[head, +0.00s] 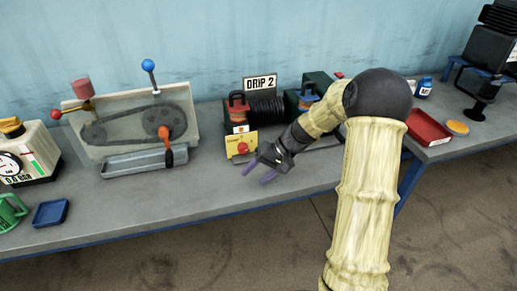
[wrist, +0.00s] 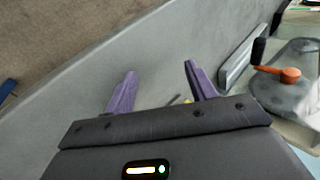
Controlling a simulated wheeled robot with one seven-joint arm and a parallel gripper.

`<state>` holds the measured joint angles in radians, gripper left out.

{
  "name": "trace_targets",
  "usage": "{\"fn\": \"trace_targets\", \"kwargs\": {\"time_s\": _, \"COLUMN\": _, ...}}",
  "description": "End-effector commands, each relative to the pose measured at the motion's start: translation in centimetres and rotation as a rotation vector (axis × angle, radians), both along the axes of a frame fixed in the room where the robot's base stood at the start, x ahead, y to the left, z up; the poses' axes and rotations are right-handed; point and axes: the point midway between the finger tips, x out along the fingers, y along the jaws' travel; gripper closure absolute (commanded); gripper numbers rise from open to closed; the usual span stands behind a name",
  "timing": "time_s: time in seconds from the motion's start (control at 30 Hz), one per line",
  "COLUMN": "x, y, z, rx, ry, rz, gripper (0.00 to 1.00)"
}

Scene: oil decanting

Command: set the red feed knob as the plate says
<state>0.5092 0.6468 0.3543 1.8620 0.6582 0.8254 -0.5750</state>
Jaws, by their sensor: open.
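The red feed knob (head: 243,148) is on the front of a yellow box (head: 236,141) near the middle of the bench. Its pointer and scale are too small to read. The plate (head: 260,84) behind it reads "DRIP 2". My gripper (head: 259,174) is in front of the box, low over the bench, to the right of and below the knob. Its purple fingers are apart and empty. In the wrist view my gripper (wrist: 158,67) is open over bare grey bench; the knob does not show there.
Left of the box stands a chain-drive panel (head: 110,122) with an orange crank (head: 166,146), also in the wrist view (wrist: 280,73). A gauge unit (head: 22,155) and blue tray (head: 51,213) are further left. A red tray (head: 428,127) lies right. The front bench strip is clear.

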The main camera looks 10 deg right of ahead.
Motion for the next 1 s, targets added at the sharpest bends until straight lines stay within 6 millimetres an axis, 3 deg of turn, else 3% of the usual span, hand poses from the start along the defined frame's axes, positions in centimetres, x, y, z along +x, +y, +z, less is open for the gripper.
{"fn": "trace_targets", "kwargs": {"time_s": 0.3, "x": -9.9, "y": 0.4, "z": 1.4, "rx": -0.423, "ry": 0.011, "rz": 0.052, "gripper": 0.44}}
{"fn": "trace_targets", "kwargs": {"time_s": 0.6, "x": -17.9, "y": -0.5, "z": 3.5, "rx": -0.660, "ry": -0.124, "rz": 0.055, "gripper": 0.44}}
{"fn": "trace_targets", "kwargs": {"time_s": 0.77, "x": -19.4, "y": -0.7, "z": 3.8, "rx": -0.686, "ry": -0.162, "rz": 0.053, "gripper": 0.44}}
{"fn": "trace_targets", "kwargs": {"time_s": 1.0, "x": -19.5, "y": -0.7, "z": 3.8, "rx": -0.688, "ry": -0.163, "rz": 0.052, "gripper": 0.44}}
